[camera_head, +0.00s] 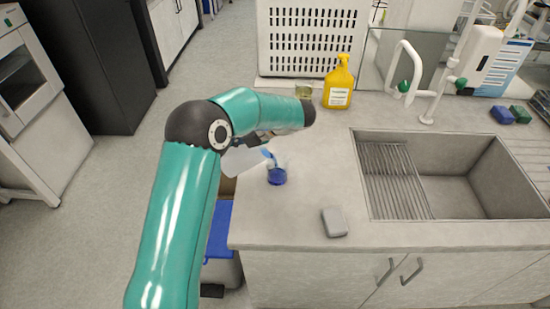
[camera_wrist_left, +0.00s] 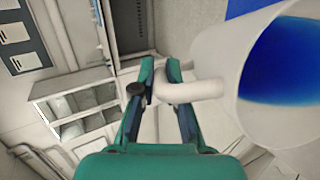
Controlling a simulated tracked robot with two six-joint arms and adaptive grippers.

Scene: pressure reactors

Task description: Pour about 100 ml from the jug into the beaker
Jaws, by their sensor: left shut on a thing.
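The white jug (camera_head: 238,160) is held tilted at the left edge of the counter, its mouth towards the beaker. In the left wrist view the jug (camera_wrist_left: 215,55) has blue liquid inside. My left gripper (camera_wrist_left: 160,75) is shut on the jug's handle (camera_wrist_left: 192,91); in the head view it is mostly hidden behind my arm. The small clear beaker (camera_head: 277,176) stands upright on the counter with blue liquid in it. A blue streak of liquid runs from the jug's lip down at the beaker's mouth. My right gripper is not in view.
A yellow bottle (camera_head: 339,84) and a small greenish glass vessel (camera_head: 303,90) stand behind, near a white crate (camera_head: 309,40). A grey block (camera_head: 334,221) lies in front of the beaker. A sink (camera_head: 460,180) is on the right. Counter between beaker and sink is clear.

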